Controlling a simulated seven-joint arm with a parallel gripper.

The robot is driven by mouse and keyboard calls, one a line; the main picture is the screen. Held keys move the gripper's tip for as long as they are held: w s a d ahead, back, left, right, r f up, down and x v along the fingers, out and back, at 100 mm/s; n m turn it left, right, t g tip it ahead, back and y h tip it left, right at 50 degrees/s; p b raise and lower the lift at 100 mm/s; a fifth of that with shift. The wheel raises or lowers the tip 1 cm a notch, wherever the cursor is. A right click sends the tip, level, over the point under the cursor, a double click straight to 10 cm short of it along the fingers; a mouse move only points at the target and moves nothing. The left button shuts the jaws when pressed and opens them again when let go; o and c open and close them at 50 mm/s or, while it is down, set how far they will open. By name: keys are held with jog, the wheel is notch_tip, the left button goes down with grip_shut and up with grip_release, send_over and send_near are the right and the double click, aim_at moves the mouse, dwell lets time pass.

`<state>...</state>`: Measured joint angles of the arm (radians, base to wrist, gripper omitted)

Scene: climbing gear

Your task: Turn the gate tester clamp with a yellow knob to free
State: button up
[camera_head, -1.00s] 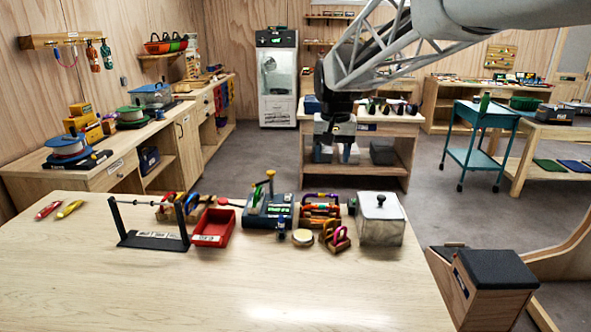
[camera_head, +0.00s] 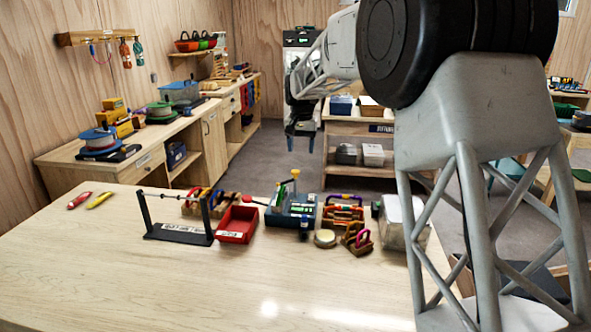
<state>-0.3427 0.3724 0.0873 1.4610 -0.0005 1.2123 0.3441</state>
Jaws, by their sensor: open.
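The gate tester (camera_head: 291,212) is a blue block on the far part of the wooden table, with green parts on top. Its clamp has a yellow knob (camera_head: 295,173) on top of a short post. The clamp's exact setting is too small to tell. My gripper (camera_head: 301,143) hangs beyond the table's far edge and shows above the knob in the picture. It is open, fingers down, with nothing between them, and apart from the tester.
A red tray (camera_head: 237,224) and a black stand with a rod (camera_head: 180,234) are left of the tester. A rack of carabiners (camera_head: 343,214) and a lidded bin (camera_head: 398,222) are right of it. The table's front is clear. My arm covers the right side.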

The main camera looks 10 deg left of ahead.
aim_at(295, 171)
jog(key=shift+w+a+f, duration=0.3)
jog(key=shift+w+a, duration=0.15)
jog(key=shift+a, duration=0.1)
jog(key=shift+w+a+f, duration=0.3)
jog(key=shift+w+a, duration=0.1)
jog(key=shift+a, duration=0.15)
jog(key=shift+f, duration=0.2)
jog(key=shift+f, duration=3.75)
grip_shut()
